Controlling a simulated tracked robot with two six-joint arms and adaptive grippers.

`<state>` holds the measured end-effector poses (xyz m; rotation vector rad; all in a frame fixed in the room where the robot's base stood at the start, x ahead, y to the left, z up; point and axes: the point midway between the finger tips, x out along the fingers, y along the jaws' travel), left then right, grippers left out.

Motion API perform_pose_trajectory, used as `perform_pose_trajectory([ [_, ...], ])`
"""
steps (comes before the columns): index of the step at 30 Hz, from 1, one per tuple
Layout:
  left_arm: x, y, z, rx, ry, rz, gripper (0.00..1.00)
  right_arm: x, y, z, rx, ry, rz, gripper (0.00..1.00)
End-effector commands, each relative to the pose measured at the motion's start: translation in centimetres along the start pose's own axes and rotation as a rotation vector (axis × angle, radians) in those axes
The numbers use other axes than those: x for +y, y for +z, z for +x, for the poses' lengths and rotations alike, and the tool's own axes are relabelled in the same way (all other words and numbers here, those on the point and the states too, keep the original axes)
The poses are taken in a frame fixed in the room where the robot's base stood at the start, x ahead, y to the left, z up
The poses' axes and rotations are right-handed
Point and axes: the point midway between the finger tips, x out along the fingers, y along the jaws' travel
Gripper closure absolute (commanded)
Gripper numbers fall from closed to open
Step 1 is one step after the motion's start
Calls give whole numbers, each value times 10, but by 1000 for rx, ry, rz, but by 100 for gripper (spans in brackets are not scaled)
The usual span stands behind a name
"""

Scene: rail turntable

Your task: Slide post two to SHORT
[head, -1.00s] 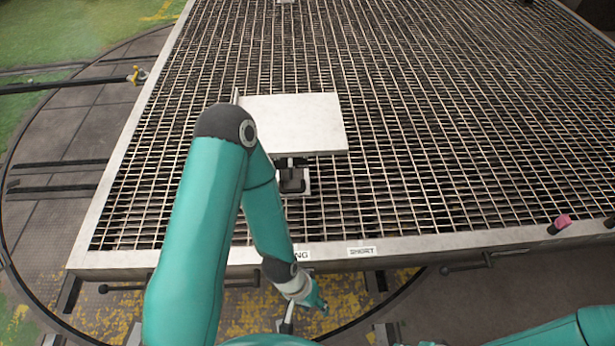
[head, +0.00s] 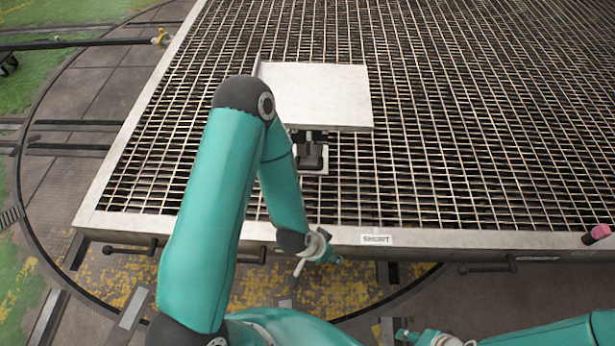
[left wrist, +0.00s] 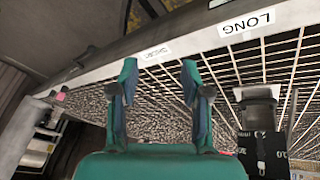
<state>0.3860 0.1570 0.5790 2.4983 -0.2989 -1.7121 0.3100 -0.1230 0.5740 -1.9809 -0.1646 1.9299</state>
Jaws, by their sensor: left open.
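The SHORT label (head: 377,239) is on the near edge of the grating table; it also shows in the left wrist view (left wrist: 156,52), beside the LONG label (left wrist: 246,22). In the head view LONG is hidden behind my left arm. A dark block (head: 312,157) in a pale frame stands on the grating below a flat pale plate (head: 317,95); a dark block also shows at the right of the wrist view (left wrist: 262,150). No mark shows which part is post two. My left gripper (head: 332,248) is open and empty at the table's near edge (left wrist: 160,85). My right gripper (head: 408,335) is at the bottom edge, its jaws unclear.
The grating table (head: 480,236) fills the right and middle. Dark handles (head: 130,248) stick out below its near edge. A pink-tipped knob (head: 597,235) is at the right. Rails (head: 80,137) and yellow-marked floor lie to the left and below.

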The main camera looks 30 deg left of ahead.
Motion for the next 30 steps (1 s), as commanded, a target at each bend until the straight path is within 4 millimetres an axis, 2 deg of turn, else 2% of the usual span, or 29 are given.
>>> perform_pose_trajectory([
  [1,-20,-4,40,71,-48,76,52,15,0,41,-1,0,0,60],
  [6,-78,-41,92,275,-286,383,52,39,0,108,-1,0,0,60],
  [10,-124,-64,116,364,-531,610,52,57,-1,157,0,0,0,60],
  [15,-174,-81,127,375,-866,859,52,76,-1,211,0,0,0,60],
  [18,-193,-87,125,343,-1028,959,52,84,-1,232,0,0,0,60],
  [21,-206,-90,121,306,-1142,1026,52,88,-2,245,0,0,0,60],
  [30,-222,-102,118,267,-1237,1076,52,91,-2,253,0,0,0,60],
])
